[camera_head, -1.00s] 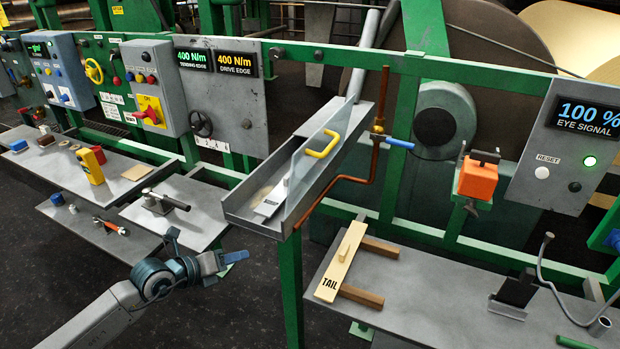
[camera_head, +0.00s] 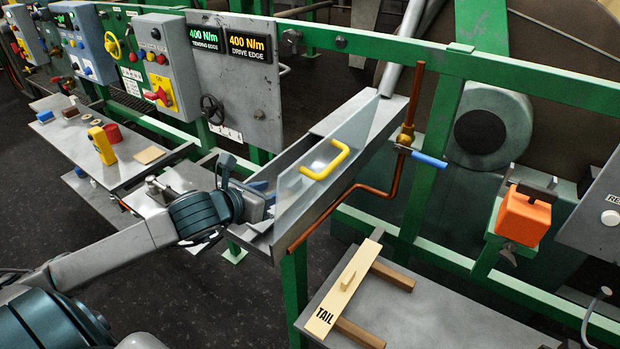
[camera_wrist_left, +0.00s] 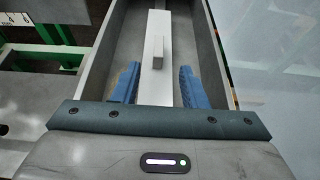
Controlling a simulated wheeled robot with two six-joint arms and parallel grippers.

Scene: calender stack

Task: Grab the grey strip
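The grey strip (camera_wrist_left: 153,85) is a pale flat bar with a small raised block (camera_wrist_left: 158,52) on top. In the left wrist view it lies lengthwise in a grey metal trough (camera_wrist_left: 98,60). My left gripper (camera_wrist_left: 158,88) is open, its two blue fingers on either side of the strip's near part, with small gaps visible. In the head view my left gripper (camera_head: 262,190) reaches into the near end of the trough (camera_head: 283,238), and its arm and the clear panel hide most of the strip. My right gripper is not in view.
A clear panel with a yellow handle (camera_head: 326,161) stands along the trough's right side. A copper pipe (camera_head: 392,190) with a blue lever (camera_head: 428,159) is beyond it. A TAIL board (camera_head: 344,288) lies on the lower right table. A left bench (camera_head: 122,172) holds small items.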

